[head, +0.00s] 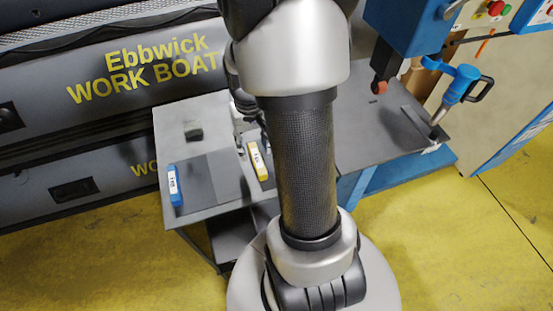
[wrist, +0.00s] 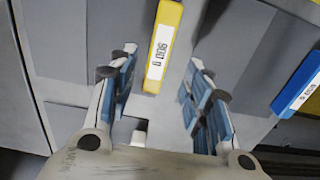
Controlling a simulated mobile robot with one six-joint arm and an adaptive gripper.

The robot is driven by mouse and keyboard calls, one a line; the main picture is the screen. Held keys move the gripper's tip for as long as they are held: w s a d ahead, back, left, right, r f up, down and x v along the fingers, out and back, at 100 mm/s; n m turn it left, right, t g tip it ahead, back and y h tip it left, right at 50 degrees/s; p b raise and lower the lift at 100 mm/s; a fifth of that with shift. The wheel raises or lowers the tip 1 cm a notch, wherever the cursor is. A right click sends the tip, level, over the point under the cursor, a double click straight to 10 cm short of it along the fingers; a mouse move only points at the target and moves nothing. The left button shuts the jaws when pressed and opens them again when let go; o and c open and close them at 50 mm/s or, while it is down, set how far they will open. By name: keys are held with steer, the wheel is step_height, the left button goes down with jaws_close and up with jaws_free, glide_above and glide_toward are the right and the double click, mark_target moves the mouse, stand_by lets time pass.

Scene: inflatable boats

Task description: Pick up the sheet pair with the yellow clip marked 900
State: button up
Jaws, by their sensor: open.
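The yellow clip (wrist: 172,14) has a white label that reads 900 and a further character. It lies in the upper middle of the wrist view, on the edge of flat grey sheets (wrist: 94,32). My gripper (wrist: 160,62) is open, with one blue-padded finger on each side of the clip in the picture and a gap on both sides. I cannot tell how far above the clip the fingertips are. My gripper is mostly hidden there.
A blue clip (head: 175,185) with a white label sits on the sheets at the table's left; it also shows in the wrist view (wrist: 298,88). A small dark block (head: 194,132) lies behind. A blue machine (head: 408,28) and a clamp-like tool (head: 460,85) stand right.

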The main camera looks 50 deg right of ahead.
steer(key=f+b, duration=0.1)
steer(key=f, duration=0.1)
steer(key=s+f+b, duration=0.1)
steer(key=f, duration=0.2)
steer(key=shift+a+f+b, duration=0.15)
steer(key=shift+f+b, duration=0.05)
steer(key=shift+b, duration=0.1)
steer(key=shift+r, duration=0.1)
steer(key=shift+c, duration=0.5)
jaws_close()
